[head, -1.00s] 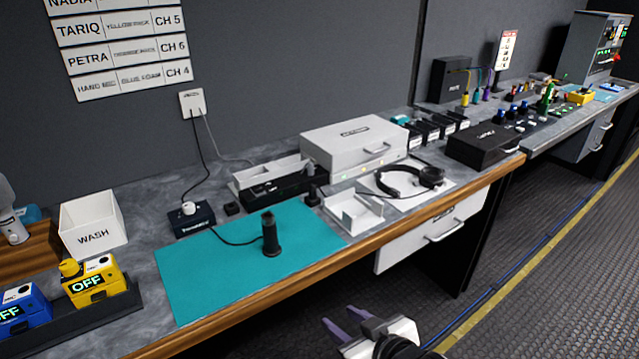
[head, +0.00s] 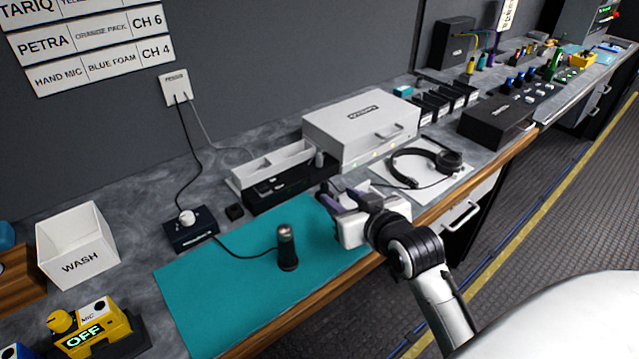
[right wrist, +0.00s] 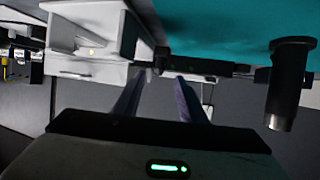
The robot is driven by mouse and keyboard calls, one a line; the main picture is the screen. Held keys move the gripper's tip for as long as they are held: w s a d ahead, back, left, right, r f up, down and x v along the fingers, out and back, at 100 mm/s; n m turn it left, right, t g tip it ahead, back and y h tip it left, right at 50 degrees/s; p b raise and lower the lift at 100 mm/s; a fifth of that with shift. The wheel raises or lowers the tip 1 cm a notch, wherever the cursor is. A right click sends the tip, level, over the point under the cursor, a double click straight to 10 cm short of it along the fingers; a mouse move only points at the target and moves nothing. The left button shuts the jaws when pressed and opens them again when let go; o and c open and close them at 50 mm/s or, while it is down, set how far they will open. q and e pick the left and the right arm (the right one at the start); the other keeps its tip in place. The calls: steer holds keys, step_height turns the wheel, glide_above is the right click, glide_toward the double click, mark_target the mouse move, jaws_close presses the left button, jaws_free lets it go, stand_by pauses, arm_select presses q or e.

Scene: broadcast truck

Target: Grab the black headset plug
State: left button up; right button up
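My right gripper (head: 342,194) is over the right end of the teal mat, beside the white open holder (head: 352,236), which it partly hides. Its two purple fingers stand apart and nothing shows gripped between them. In the right wrist view the gripper (right wrist: 160,76) is also open. A small black upright piece (right wrist: 162,55), which looks like the headset plug, shows just beyond the fingertips, roughly between them; I cannot tell if they touch it. In the head view the fingers mostly hide that spot. The black headset (head: 425,166) lies on a white sheet to the right. My left gripper is not in view.
A black cylinder (head: 287,248) stands on the teal mat (head: 220,285), with a cable to a small dark box (head: 190,232). A black dock (head: 290,187) and a grey case (head: 360,125) stand behind. The mat's left part is clear.

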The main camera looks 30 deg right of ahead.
mark_target(326, 189)
steer(key=x, duration=0.7)
steer(key=shift+w+f, duration=0.15)
steer(key=shift+f, duration=0.15)
jaws_close()
